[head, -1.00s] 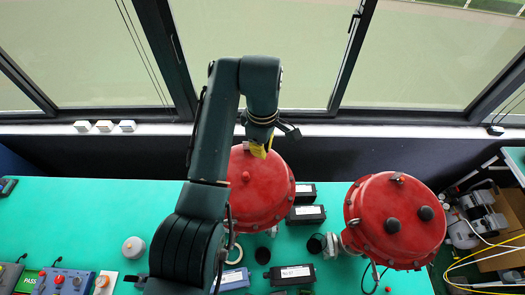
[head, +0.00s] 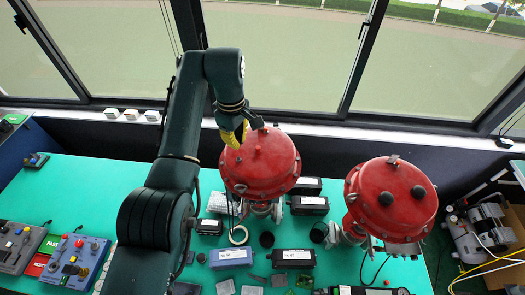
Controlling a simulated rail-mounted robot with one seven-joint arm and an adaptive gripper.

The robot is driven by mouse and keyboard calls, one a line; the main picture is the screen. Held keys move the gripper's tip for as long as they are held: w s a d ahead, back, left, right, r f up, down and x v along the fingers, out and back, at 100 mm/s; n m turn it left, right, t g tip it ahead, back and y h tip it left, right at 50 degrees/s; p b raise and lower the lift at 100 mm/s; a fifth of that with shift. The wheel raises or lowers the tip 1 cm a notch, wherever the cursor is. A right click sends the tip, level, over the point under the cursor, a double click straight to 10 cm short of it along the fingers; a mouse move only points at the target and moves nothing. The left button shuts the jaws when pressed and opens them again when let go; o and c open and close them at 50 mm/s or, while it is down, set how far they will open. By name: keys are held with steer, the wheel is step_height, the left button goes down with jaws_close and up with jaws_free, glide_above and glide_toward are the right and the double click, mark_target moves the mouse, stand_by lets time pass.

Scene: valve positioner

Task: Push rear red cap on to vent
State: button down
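Two red domed valve actuators stand on the green bench, the left one (head: 268,170) and the right one (head: 400,220). On the left dome, a small dark red knob-like part (head: 263,130) shows at the rear, which may be the rear cap on its vent. A small red bump (head: 238,159) shows nearer the front left. My gripper (head: 236,134), with yellow fingers, is at the rear left edge of the left dome, left of the rear part. I cannot tell whether it touches the dome. The fingers are small and overlap, so their opening and any held thing are unclear.
The right dome has two black caps (head: 402,194) and a small part (head: 392,160) at its rear. Black boxes (head: 309,204), a blue-grey box (head: 231,257) and control boxes (head: 75,262) lie on the bench. Windows and a sill run behind. The bench's left middle is clear.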

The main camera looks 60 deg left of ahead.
mark_target(239, 159)
steer(key=shift+a+f, duration=0.2)
steer(key=shift+f, duration=2.55)
steer(key=shift+f, duration=0.8)
steer(key=c, duration=1.2)
jaws_free()
steer(key=shift+o, duration=0.2)
steer(key=shift+r, duration=0.1)
step_height(239, 159, up, 12)
steer(key=shift+f, duration=0.1)
